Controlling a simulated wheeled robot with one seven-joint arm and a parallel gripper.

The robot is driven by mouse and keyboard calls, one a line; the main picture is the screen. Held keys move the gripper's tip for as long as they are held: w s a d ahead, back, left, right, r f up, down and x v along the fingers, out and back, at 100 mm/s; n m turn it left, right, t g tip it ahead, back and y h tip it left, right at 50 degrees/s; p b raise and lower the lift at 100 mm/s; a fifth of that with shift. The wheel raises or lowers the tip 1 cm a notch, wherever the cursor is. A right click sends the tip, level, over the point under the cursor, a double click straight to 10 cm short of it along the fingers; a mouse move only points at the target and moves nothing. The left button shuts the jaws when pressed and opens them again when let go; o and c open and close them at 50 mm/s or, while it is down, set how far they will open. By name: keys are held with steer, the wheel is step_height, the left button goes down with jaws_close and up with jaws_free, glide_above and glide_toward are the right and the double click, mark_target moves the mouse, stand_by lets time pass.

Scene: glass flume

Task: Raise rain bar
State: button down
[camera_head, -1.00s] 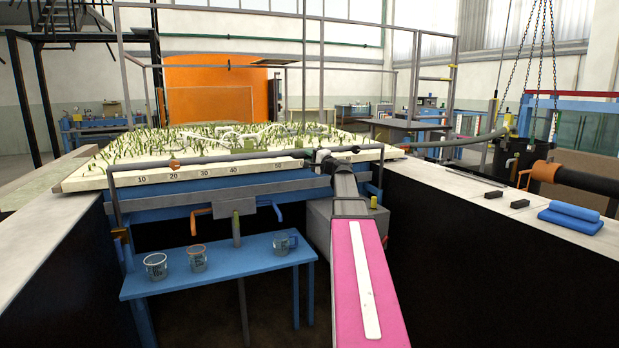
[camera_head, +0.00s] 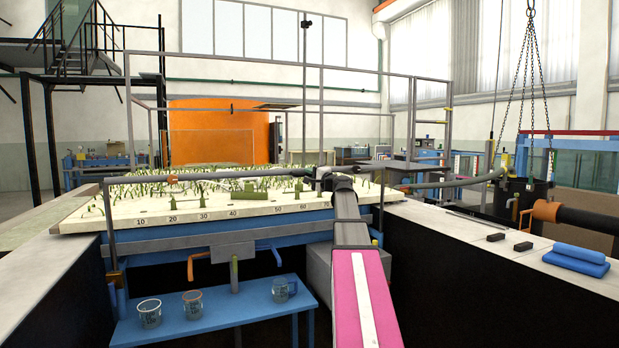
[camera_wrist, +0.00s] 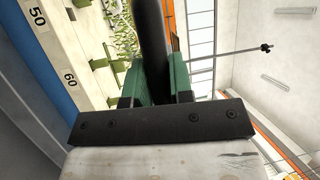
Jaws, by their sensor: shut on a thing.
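The rain bar (camera_head: 235,177) is a thin dark grey tube running level across the front of the planted bed (camera_head: 150,218), a little above its scale edge. An orange-brown fitting (camera_head: 172,179) sits on its left part, and its left end bends down. My gripper (camera_head: 323,179) is shut on the right part of the bar, with my arm reaching in from below. In the wrist view the bar (camera_wrist: 152,40) passes between the two green fingers of my gripper (camera_wrist: 156,86). The exact contact of the fingers is partly hidden by the dark gripper body.
A grey hose (camera_head: 455,183) runs right from near the bar. A grey metal frame (camera_head: 255,60) stands over the bed. A blue shelf (camera_head: 235,309) with several beakers is below.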

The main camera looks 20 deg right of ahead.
steer(key=c, duration=1)
jaws_free()
steer(key=v, duration=1.1)
steer(key=s+a+f+n+g+h, duration=0.1)
steer(key=s+a+f+n+g, duration=0.15)
steer(key=a+f, duration=0.7)
steer(key=s+a+f+n+g, duration=0.15)
steer(key=a+f+g, duration=0.25)
steer(key=f, duration=1)
steer(key=s+a+f+n+g+h, duration=0.15)
steer(key=a+f+g, duration=0.25)
steer(key=a+f, duration=0.5)
steer(key=s+a+f+n+g+h, duration=0.2)
steer(key=s+f, duration=0.4)
steer(key=f, duration=0.2)
steer(key=s+a+f+n+g+h, duration=0.1)
steer(key=s+f+n+g+h, duration=0.1)
steer(key=s+f, duration=0.4)
steer(key=s+a+f+n+g+h, duration=0.2)
steer(key=s+f+g, duration=0.1)
steer(key=s+f, duration=0.4)
steer(key=shift+s+a+f+n+g, duration=0.1)
steer(key=shift+a+f+n+g, duration=0.1)
steer(key=shift+f, duration=0.5)
steer(key=shift+a+f+n+g, duration=0.15)
steer(key=shift+f, duration=0.55)
